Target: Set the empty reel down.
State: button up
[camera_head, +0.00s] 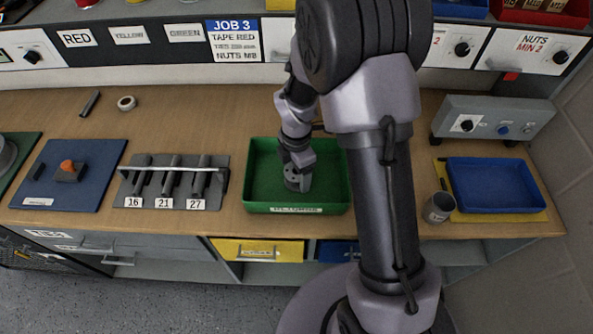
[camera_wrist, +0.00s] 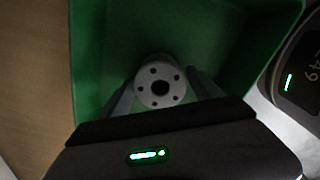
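The empty reel (camera_wrist: 160,84) is a small grey spool with a dark centre hole and a ring of small holes in its end face. In the wrist view it sits between my gripper's two fingers (camera_wrist: 160,92), which meet its sides, so the gripper looks shut on it. In the head view my gripper (camera_head: 298,180) points down inside the green tray (camera_head: 334,190), low over its floor. The reel is hard to tell from the fingers there. I cannot tell whether its underside touches the tray floor.
The green tray has bare floor around the gripper. A rack of tools marked 16, 21 and 27 (camera_head: 163,203) stands left of it, beside a blue mat (camera_head: 90,185). To the right are a grey cup (camera_head: 438,208) and a blue tray (camera_head: 495,185). A white tape roll (camera_head: 126,103) lies behind.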

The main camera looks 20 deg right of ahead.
jog(key=s+a+r+m+t+p, duration=0.15)
jog(key=r+m, duration=0.25)
jog(key=r, duration=0.7)
jog(key=s+r+m+t+p, duration=0.1)
jog(key=s+r+m+p, duration=0.25)
jog(key=r, duration=0.85)
jog(key=s+a+r+m+t+y, duration=0.1)
jog(key=s+r+m, duration=0.3)
jog(key=s+m, duration=0.3)
jog(key=s+a+r+m+t+y, duration=0.1)
jog(key=s+r+m+t, duration=0.1)
jog(key=s+r+m, duration=0.2)
jog(key=s+m, duration=0.3)
jog(key=m, duration=0.3)
jog(key=shift+a+r, duration=0.25)
